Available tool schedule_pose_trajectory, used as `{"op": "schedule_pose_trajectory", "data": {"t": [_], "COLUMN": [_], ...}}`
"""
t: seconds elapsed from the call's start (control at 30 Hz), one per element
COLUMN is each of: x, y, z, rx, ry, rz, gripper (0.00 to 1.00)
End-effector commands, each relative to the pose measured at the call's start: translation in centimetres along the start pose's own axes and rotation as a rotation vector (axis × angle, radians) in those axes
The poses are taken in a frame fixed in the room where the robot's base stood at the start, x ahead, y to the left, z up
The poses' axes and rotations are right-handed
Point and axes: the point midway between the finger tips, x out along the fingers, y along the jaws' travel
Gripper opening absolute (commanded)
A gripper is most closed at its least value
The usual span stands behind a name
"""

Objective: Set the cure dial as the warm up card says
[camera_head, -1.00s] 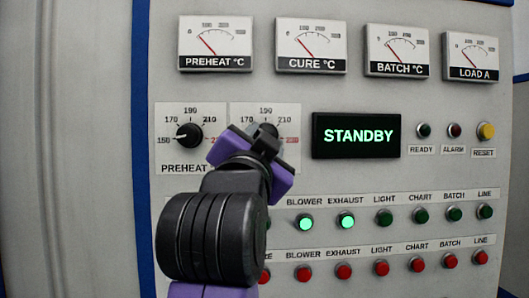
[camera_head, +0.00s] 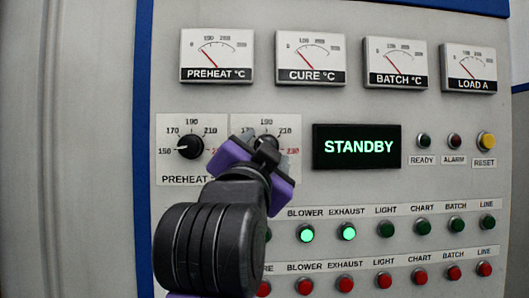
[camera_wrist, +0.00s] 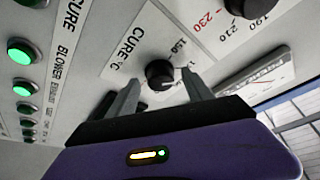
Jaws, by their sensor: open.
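The black cure dial (camera_wrist: 160,74) sits on its white scale plate in the wrist view, next to the "CURE °C" label. My gripper (camera_wrist: 160,79) is open, with one finger on each side of the dial; I cannot tell whether either touches it. In the head view my gripper (camera_head: 264,158) covers most of the cure dial and the lower part of its scale (camera_head: 287,130). Where the dial's pointer stands is not readable. No warm up card is in view.
The preheat dial (camera_head: 190,146) is close on the left, its pointer near 150. A display (camera_head: 356,146) reads STANDBY. Blower (camera_head: 306,232) and exhaust (camera_head: 348,232) green buttons are lit. Red buttons line the bottom; gauges (camera_head: 217,56) line the top.

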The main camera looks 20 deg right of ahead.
Motion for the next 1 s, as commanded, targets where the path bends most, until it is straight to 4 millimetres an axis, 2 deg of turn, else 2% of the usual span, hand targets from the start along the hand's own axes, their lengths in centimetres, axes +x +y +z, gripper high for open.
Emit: {"op": "schedule_pose_trajectory", "data": {"t": [0.5, 0.67, 1.0], "x": [-7.0, -7.7, -7.7], "y": [0.0, 0.0, 0.0], "z": [0.1, 0.1, 0.0], "rx": [0.0, 0.0, 0.0], "ry": [-0.001, 0.0, 0.0], "rz": [-0.002, -0.001, 0.0], "gripper": [0.59, 0.59, 0.59]}}
